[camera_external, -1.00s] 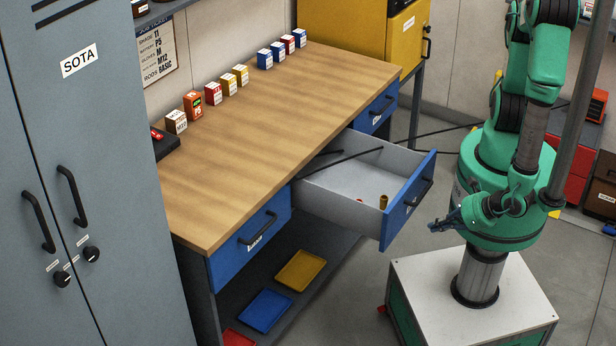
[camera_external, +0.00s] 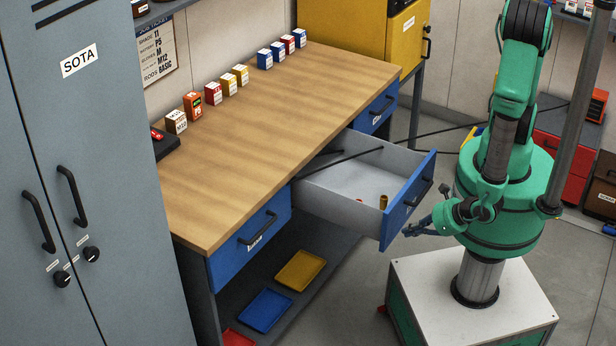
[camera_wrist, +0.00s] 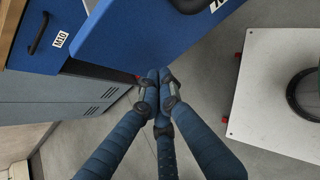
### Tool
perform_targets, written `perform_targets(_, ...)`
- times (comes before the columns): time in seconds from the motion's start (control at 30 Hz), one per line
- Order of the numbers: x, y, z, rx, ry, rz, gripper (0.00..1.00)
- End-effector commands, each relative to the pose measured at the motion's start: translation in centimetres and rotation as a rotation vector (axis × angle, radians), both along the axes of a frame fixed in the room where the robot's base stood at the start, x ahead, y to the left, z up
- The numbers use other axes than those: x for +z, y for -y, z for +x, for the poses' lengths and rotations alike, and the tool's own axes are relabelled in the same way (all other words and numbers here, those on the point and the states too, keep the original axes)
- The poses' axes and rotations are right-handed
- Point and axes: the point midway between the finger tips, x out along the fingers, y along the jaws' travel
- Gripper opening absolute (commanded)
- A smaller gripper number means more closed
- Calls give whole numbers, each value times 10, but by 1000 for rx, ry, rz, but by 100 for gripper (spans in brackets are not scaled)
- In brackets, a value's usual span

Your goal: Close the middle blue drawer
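The middle blue drawer (camera_external: 410,200) stands pulled far out of the workbench in the external view, its black handle on the front facing my arm. Its light grey inside holds a small brass-coloured cylinder (camera_external: 383,202) and a small red item. My gripper (camera_external: 407,231) is just in front of and below the drawer front, near its lower edge; contact cannot be told. In the wrist view my gripper (camera_wrist: 158,76) has its blue fingers drawn together at the tips, with nothing seen between them. The blue drawer front (camera_wrist: 150,35) fills the upper middle there.
The left blue drawer (camera_external: 230,261) and right blue drawer (camera_external: 365,118) are shut. Several small boxes stand along the back of the wooden benchtop (camera_external: 270,130). Coloured trays lie on the shelf below. A grey cabinet (camera_external: 95,150) stands at left. Floor beside the drawer is clear.

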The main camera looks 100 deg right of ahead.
Motion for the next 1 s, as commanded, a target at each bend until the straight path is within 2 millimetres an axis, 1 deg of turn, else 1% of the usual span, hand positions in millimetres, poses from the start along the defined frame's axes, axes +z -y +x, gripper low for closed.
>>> perform_targets(0.2,0,11,10,-4,1,1,0)
perform_targets(0.4,0,16,16,-1,0,0,0)
perform_targets(1.0,0,18,18,-1,0,0,0)
